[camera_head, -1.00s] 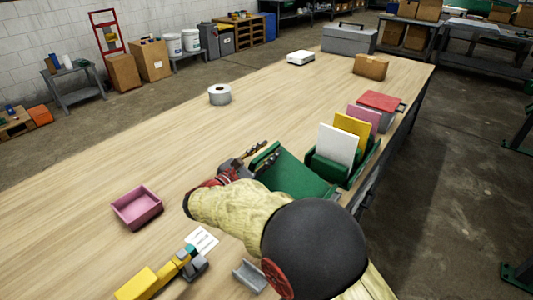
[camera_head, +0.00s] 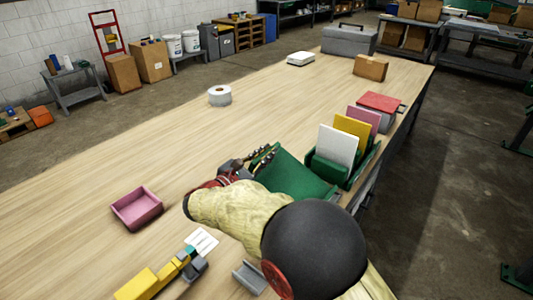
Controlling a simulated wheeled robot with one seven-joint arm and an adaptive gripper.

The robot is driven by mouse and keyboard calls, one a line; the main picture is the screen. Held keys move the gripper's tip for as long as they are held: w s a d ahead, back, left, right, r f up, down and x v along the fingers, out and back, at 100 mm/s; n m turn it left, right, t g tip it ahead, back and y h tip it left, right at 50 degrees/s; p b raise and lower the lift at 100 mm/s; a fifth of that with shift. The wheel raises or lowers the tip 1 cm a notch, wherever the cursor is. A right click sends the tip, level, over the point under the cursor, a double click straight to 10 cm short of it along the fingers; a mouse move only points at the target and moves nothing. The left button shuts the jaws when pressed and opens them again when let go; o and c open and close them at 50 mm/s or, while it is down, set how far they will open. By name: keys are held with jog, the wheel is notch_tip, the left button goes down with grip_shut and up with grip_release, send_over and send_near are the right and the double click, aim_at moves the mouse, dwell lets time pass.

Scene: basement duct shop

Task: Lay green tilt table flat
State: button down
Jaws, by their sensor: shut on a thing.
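The green tilt table (camera_head: 299,180) stands near the right edge of the workbench, its green plate tilted. My arm and wrist cover its near and lower parts, so its base and exact angle are hidden. My gripper (camera_head: 258,160) is at the plate's left, upper edge, with its fingers against that edge. It is shut on the tilt table's edge; the exact contact is small and partly hidden.
A green rack (camera_head: 343,175) with white, yellow and pink panels stands close behind the tilt table. A pink tray (camera_head: 137,207), a grey bracket (camera_head: 250,277) and a yellow tool (camera_head: 150,281) lie nearer. A tape roll (camera_head: 220,95) is farther back. The bench's middle left is clear.

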dwell(0.3)
jog(key=a+f+n+p, duration=0.1)
jog(key=f, duration=0.1)
jog(key=w+a+f+n+p, duration=0.1)
jog(key=f+p, duration=0.1)
jog(key=w+a+f+n+p, duration=0.1)
jog(key=f+p, duration=0.1)
jog(key=f, duration=0.1)
jog(key=shift+w+n, duration=0.1)
jog(key=shift+n, duration=0.3)
jog(key=shift+f, duration=0.45)
jog(key=c, duration=1.9)
grip_release()
jog(key=shift+f, duration=0.15)
jog(key=shift+o, duration=0.3)
jog(key=shift+w, duration=0.1)
